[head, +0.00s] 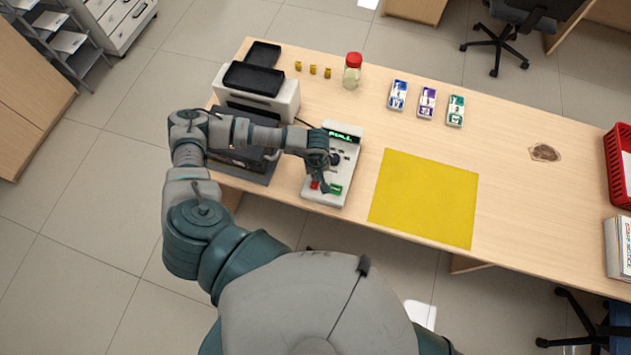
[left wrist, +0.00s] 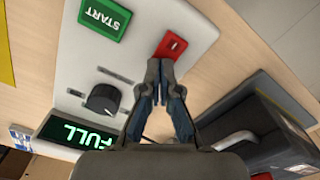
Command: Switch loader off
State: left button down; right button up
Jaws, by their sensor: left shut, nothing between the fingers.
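The loader control panel (head: 337,145) is a white unit on the counter, left of the yellow mat. Its lit green display (left wrist: 82,132) reads FULL. In the left wrist view it carries a green START button (left wrist: 104,17), a black knob (left wrist: 103,99) and a red switch (left wrist: 171,46) with a small white mark. The red switch (head: 314,185) also shows in the head view. My left gripper (head: 324,187) is shut and empty over the panel. In the left wrist view its fingertips (left wrist: 160,72) are right at the red switch's edge; I cannot tell whether they touch it. My right gripper is not in view.
A dark machine (left wrist: 255,135) stands beside the panel, with a white and black device (head: 262,90) behind. A yellow mat (head: 425,198) lies right of the panel. A red-lidded jar (head: 352,72) and several small boxes stand at the back. The counter's middle right is mostly free.

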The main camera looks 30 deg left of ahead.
pick_arm(q)
jog(key=shift+f, duration=0.3)
jog(key=shift+r, duration=0.1)
jog(key=shift+r+p, duration=1.8)
jog(key=shift+r, duration=1.7)
jog(key=shift+f, duration=0.1)
